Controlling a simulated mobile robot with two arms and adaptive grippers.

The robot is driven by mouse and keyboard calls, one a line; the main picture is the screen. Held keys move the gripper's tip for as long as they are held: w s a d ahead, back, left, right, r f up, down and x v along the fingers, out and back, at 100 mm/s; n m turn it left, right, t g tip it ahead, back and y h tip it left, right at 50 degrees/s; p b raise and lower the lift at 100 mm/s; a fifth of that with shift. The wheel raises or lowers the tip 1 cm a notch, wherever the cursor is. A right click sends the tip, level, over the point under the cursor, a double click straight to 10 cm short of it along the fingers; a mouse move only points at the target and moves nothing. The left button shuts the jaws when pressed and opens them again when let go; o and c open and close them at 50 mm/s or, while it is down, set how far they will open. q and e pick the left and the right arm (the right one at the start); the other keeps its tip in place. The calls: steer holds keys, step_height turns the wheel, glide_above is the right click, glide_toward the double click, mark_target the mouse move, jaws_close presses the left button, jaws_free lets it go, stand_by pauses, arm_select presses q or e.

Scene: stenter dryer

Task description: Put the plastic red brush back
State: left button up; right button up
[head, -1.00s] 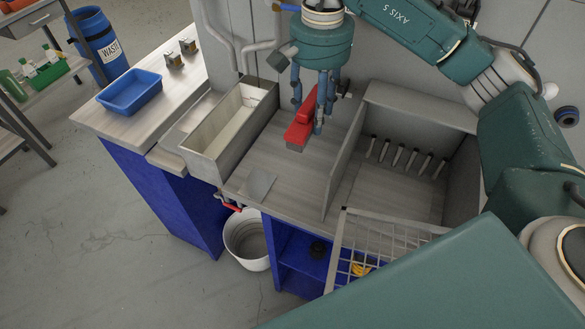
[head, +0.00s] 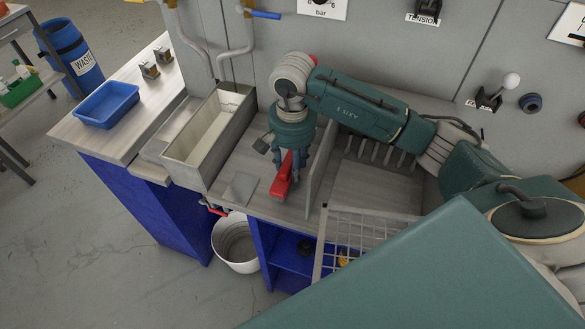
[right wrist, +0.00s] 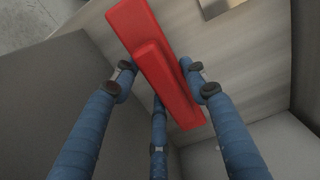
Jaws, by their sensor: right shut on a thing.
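The red plastic brush (head: 281,184) is in my right gripper (head: 287,170), over the grey worktop (head: 250,160) between the long trough and a grey upright divider. My right gripper points down, with its blue fingers around the brush's raised grip. The brush also shows in the right wrist view (right wrist: 165,65), long and flat with a raised bar, between the fingers. The brush is low over the worktop; I cannot tell whether it touches. Its bristles are hidden. My left gripper is not in view.
A long open trough (head: 183,158) stands left of the brush, and the divider (head: 318,172) stands close on its right. A flat metal plate (head: 240,188) lies at the front. A wire grid (head: 340,228), white bucket (head: 236,250) and blue tray (head: 90,118) are nearby.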

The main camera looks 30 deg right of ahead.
step_height(320, 180, down, 2)
steer(key=shift+f, duration=0.2)
steer(key=o, duration=1.6)
steer(key=shift+r, duration=0.1)
steer(key=shift+c, duration=0.2)
steer(key=shift+r, duration=0.1)
